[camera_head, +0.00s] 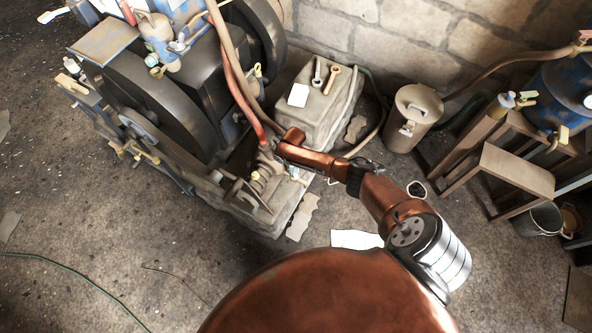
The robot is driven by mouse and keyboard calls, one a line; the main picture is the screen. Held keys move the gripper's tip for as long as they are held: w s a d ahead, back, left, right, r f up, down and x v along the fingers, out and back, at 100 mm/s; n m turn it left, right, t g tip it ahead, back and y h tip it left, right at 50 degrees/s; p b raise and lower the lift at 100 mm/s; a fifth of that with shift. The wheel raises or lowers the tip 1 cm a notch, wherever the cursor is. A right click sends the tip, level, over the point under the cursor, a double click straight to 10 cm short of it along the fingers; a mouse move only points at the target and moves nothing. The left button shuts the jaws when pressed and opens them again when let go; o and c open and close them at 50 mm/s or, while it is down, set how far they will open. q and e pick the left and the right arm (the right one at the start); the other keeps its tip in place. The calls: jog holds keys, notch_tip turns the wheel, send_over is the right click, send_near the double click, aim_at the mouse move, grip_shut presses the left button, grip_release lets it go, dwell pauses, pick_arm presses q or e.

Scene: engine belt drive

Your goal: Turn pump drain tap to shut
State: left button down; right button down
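The pump (264,178) appears as a small greyish unit low at the front right end of the engine, where the red hose comes down. My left arm and gripper are not in view.
The engine with its large dark flywheel (165,108) fills the upper left. A stone block (310,112) with two spanners stands behind the arm. A tan can (412,118), a wooden stand (515,170) and a bucket (540,220) are right. The lower left floor is mostly clear.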

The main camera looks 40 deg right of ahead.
jog(key=m+p, duration=0.1)
jog(key=m, duration=0.1)
jog(key=shift+s+a+m, duration=0.1)
jog(key=shift+m, duration=0.3)
jog(key=shift+m+p, duration=0.3)
jog(key=shift+m, duration=1.8)
pick_arm(q)
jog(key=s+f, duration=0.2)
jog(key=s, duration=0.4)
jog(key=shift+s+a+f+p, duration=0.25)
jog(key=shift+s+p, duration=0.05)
jog(key=shift+p, duration=0.15)
pick_arm(e)
jog(key=shift+m, duration=1.4)
jog(key=shift+d, duration=0.2)
jog(key=c, duration=2)
grip_release()
jog(key=shift+o, duration=0.8)
jog(key=shift+a, duration=0.1)
